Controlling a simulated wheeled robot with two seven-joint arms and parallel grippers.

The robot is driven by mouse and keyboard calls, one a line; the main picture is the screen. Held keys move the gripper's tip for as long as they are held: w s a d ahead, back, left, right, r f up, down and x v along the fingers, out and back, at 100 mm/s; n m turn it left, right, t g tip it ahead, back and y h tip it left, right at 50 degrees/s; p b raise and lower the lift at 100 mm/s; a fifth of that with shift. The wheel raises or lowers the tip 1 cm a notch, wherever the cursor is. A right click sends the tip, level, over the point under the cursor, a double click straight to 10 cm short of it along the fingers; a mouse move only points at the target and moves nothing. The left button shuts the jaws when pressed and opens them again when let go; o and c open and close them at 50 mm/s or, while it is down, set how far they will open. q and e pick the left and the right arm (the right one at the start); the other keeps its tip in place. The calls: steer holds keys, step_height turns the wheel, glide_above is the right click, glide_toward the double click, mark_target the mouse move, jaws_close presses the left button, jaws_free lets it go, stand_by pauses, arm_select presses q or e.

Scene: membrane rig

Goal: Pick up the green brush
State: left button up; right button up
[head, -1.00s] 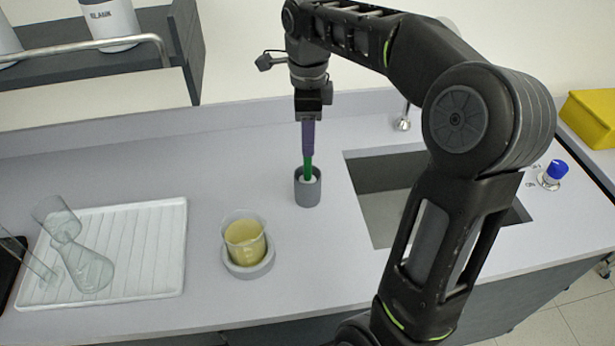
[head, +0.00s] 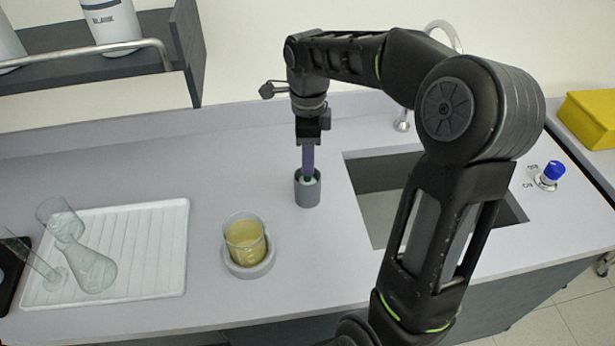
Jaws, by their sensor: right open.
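The green brush stands upright in a grey cup (head: 308,190) on the bench. Only a small bit of green brush (head: 307,179) shows at the cup's mouth, and the rest is hidden behind the purple fingers. My right gripper (head: 308,174) points straight down over the cup, with its fingertips at about the cup's rim. It is open, and its fingers are in line with the brush. I cannot tell if they touch it. My left gripper is not in view.
A beaker of yellow liquid (head: 245,241) sits on a round grey base left of the cup. A white drying tray (head: 150,250) with glassware lies further left. A sink (head: 375,205) is to the right, with a blue-topped knob (head: 551,171) beyond it.

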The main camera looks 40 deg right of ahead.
steer(key=shift+c, duration=0.5)
jaws_close()
